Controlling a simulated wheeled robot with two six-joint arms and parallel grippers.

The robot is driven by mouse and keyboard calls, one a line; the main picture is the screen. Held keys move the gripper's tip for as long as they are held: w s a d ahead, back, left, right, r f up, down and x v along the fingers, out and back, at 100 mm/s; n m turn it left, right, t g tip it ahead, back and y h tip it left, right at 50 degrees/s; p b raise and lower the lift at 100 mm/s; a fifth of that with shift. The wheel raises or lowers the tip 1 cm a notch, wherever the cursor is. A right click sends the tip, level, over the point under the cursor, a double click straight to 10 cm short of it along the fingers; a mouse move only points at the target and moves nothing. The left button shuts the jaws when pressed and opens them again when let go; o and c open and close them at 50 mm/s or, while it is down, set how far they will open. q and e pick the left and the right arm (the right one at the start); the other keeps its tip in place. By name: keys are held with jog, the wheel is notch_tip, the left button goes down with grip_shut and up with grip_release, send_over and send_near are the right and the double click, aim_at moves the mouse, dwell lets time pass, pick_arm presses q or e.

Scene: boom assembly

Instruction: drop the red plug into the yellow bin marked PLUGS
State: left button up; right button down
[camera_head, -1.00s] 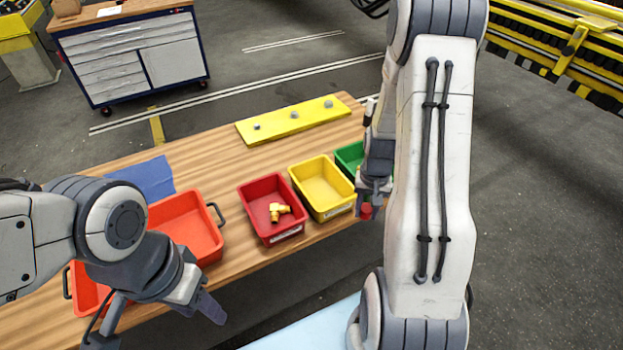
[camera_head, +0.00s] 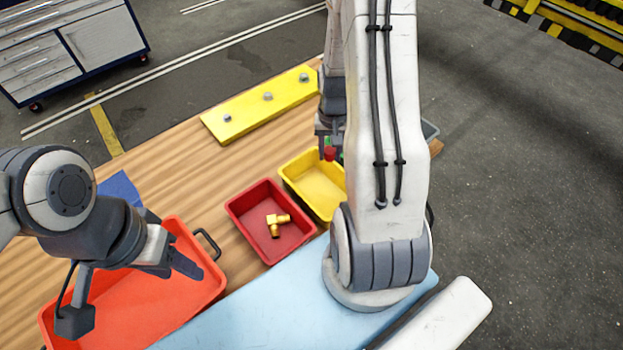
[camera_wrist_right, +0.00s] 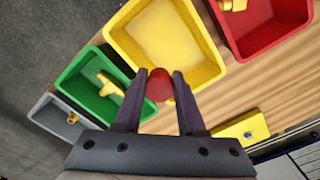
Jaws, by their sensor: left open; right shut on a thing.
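The red plug (camera_head: 330,153) is held between the fingers of my right gripper (camera_head: 328,142), which is shut on it. In the right wrist view the red plug (camera_wrist_right: 159,84) shows between the two fingertips of my right gripper (camera_wrist_right: 160,78), over the near edge of the yellow bin (camera_wrist_right: 150,30). In the head view the yellow bin (camera_head: 315,188) looks empty, and my right arm hides its right side. No PLUGS marking can be read. My left gripper (camera_head: 178,262) is open and empty above the orange tray.
A red bin (camera_head: 240,212) holding a brass elbow fitting (camera_head: 277,223) stands left of the yellow bin. A green bin (camera_wrist_right: 88,100) and a grey bin (camera_wrist_right: 50,118) hold brass parts on the other side. The orange tray (camera_head: 150,310) and yellow plate (camera_head: 250,110) share the table.

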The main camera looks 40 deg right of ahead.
notch_tip(320, 180, down, 6)
jog(key=b, duration=0.5)
jog(key=shift+a, duration=0.1)
jog(key=shift+r, duration=0.1)
jog(key=shift+c, duration=2.1)
grip_release()
notch_tip(320, 180, up, 9)
jog(key=shift+w+r+b, duration=0.1)
jog(key=shift+r+b, duration=0.1)
jog(key=shift+b, duration=0.85)
jog(key=shift+r, duration=0.55)
